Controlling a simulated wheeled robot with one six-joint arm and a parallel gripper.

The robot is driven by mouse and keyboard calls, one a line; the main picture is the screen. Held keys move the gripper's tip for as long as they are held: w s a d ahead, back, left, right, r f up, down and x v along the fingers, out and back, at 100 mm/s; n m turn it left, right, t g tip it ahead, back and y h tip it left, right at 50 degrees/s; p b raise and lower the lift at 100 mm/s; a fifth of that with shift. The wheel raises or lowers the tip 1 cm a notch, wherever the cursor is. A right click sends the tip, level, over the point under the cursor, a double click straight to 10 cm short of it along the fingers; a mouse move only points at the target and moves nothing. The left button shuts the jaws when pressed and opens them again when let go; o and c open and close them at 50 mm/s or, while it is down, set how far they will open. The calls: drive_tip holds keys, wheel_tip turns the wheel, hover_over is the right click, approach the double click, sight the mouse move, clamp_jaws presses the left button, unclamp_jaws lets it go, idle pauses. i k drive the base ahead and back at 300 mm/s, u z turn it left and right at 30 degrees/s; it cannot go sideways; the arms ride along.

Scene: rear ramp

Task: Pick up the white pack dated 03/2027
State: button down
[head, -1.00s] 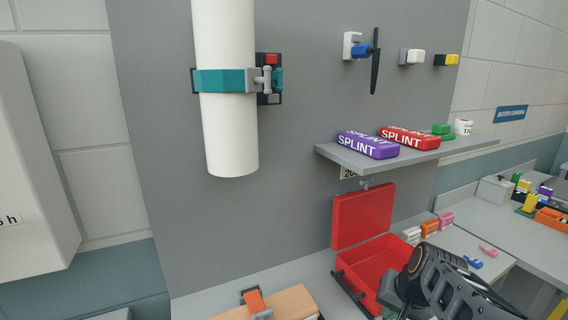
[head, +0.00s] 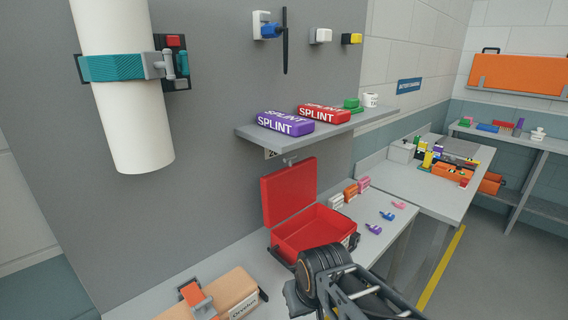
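A small white pack (head: 336,201) stands on the worktop just right of the open red case, in a row with an orange pack (head: 350,191) and a pink pack (head: 363,184). No date can be read on any of them at this size. My arm reaches in from the bottom edge, in front of the red case. My gripper's fingertips cannot be made out, so whether it is open or shut does not show.
The open red case (head: 312,232) stands on the worktop. A shelf (head: 250,134) with purple and red splint packs overhangs behind it. A tan box (head: 232,291) lies front left. Small coloured clips lie right of the case. Floor is free at right.

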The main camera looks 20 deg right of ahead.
sight(335, 201)
drive_tip(key=z, duration=0.05)
drive_tip(key=k, duration=1)
drive_tip(key=z, duration=1.75)
drive_tip(key=i, duration=1.45)
drive_tip(key=u, duration=1.6)
